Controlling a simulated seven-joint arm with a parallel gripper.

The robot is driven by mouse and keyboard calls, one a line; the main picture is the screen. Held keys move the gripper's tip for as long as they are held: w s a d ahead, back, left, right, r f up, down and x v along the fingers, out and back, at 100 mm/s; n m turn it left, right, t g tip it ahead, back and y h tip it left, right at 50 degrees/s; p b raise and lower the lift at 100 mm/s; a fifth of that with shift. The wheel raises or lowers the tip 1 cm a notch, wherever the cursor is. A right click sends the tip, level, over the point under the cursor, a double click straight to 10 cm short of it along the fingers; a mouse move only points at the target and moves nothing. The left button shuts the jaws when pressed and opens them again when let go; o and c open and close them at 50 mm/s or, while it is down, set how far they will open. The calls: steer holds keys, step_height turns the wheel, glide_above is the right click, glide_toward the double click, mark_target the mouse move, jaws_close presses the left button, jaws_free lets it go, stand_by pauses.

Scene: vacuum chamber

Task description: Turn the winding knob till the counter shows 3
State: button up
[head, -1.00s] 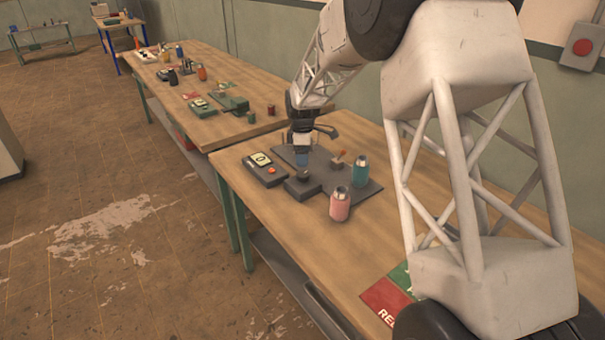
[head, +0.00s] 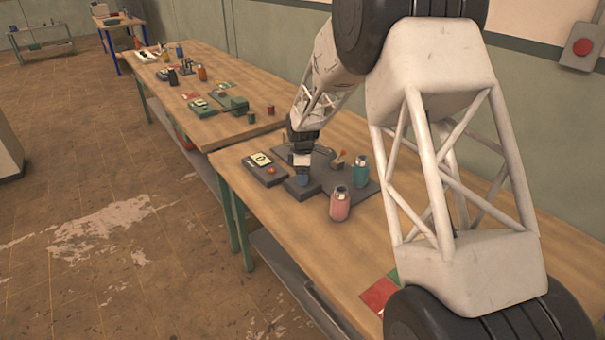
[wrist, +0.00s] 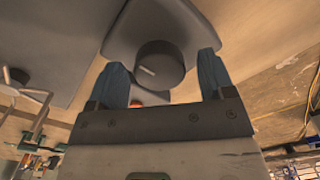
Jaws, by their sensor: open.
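The winding knob (wrist: 158,66) is a dark round knob with a white line on its face, seen in the wrist view on a dark grey block (head: 300,193). In the head view my gripper hides the knob. My gripper (head: 302,180) points down over the block. Its two blue fingers (wrist: 163,60) are apart, one on each side of the knob in the wrist view; I cannot tell whether they touch it. The counter (head: 261,159) is a pale display on a dark box left of the block, and it appears to read 0.
A pink canister (head: 340,205) and a teal canister (head: 360,171) stand right of the block. A small orange-tipped lever (head: 339,158) rises from the grey plate behind. A red button (head: 271,170) sits on the counter box.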

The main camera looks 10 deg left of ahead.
steer(key=c, duration=0.9)
steer(key=shift+m, duration=0.4)
